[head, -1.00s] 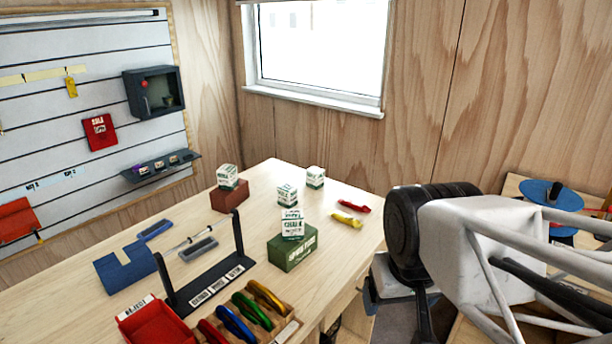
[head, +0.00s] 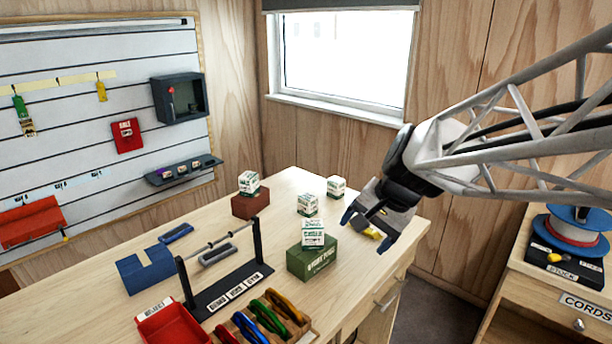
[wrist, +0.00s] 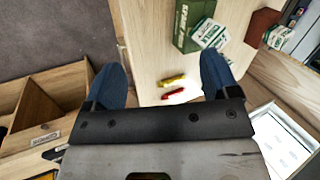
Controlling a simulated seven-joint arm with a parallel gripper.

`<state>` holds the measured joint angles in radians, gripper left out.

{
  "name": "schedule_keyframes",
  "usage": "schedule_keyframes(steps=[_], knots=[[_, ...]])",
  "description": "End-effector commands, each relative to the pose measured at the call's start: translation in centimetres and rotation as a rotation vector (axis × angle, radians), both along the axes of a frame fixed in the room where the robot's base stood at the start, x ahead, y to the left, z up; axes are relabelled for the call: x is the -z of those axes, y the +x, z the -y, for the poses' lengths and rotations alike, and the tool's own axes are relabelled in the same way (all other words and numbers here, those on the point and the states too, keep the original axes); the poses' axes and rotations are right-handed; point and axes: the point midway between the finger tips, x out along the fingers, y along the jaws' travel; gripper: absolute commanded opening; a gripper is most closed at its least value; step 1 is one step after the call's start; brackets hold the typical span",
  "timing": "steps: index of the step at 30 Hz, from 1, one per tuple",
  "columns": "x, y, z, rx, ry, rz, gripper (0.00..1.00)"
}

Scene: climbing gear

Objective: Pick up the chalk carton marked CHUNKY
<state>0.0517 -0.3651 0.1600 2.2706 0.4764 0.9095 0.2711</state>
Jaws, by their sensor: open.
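Several white-and-green chalk cartons stand on the bench; I cannot read which is marked CHUNKY. One carton (head: 313,233) is on a green box (head: 312,260), one (head: 249,183) on a red-brown block (head: 250,206), and two on the bench top, in the middle (head: 307,205) and at the back (head: 336,187). My gripper (head: 368,232) is open and empty, right of the cartons, over the bench's right part. In the wrist view its blue fingers (wrist: 163,78) are spread, with cartons (wrist: 210,33) beyond them at upper right.
A yellow piece (wrist: 173,82) and a red piece (wrist: 172,94) lie below my gripper. A black stand (head: 225,285), a red tray (head: 170,328) and a rack of coloured carabiners (head: 265,322) occupy the bench front.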

Motion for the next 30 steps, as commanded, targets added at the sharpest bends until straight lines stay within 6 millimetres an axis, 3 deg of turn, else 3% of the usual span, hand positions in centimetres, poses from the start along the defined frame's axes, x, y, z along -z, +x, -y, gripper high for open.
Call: schedule_keyframes(steps=[17,30], knots=[[1.1,17.4,-0.9,0.452,0.411,-0.143,0.81],[4.7,30.8,0.6,0.797,0.724,-0.277,0.81]])
